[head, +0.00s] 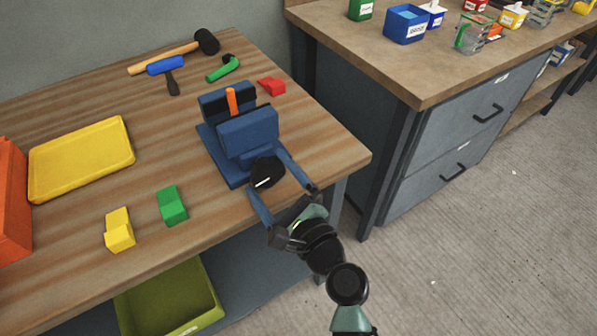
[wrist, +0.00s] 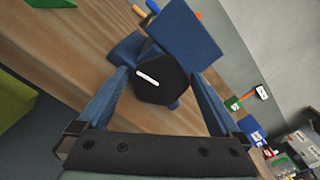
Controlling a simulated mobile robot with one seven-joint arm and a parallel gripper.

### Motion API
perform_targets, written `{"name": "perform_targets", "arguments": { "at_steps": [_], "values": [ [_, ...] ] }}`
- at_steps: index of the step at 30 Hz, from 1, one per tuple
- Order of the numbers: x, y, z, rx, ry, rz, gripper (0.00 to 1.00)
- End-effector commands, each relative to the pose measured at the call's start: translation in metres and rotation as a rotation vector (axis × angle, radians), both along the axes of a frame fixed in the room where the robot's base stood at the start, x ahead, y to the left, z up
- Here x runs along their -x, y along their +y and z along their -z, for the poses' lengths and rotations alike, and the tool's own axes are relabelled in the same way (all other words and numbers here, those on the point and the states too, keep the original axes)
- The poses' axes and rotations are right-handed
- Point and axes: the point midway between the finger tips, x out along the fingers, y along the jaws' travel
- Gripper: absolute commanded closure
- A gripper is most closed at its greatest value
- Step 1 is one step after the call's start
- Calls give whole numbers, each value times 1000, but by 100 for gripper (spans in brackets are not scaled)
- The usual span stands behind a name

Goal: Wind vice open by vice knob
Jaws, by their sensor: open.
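A blue vice (head: 247,137) stands on the wooden bench near its right end, with an orange piece (head: 231,101) upright between its jaws. Its black knob (head: 266,172) carries a white mark and faces my arm. My gripper (head: 283,172) is open, its two blue fingers on either side of the knob. In the wrist view the knob (wrist: 160,82) lies between the open fingers (wrist: 156,92), with the blue vice body (wrist: 187,40) behind it. I see a gap on each side of the knob in the wrist view; contact is not clear.
A yellow tray (head: 82,158), a green block (head: 172,206) and a yellow block (head: 119,230) lie left of the vice. Behind it are a mallet (head: 175,52), a green tool (head: 223,68) and a red block (head: 271,86). A drawer cabinet (head: 440,140) stands to the right.

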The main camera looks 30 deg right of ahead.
Motion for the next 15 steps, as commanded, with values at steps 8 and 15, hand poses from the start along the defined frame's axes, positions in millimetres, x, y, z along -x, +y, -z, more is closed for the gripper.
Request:
{"name": "perform_targets", "arguments": {
  "at_steps": [8, 15],
  "values": [
    [0, -4, -7, -455, 16, 3, 0],
    [20, -6, -1, -710, 25, 5, 0]
  ]
}}
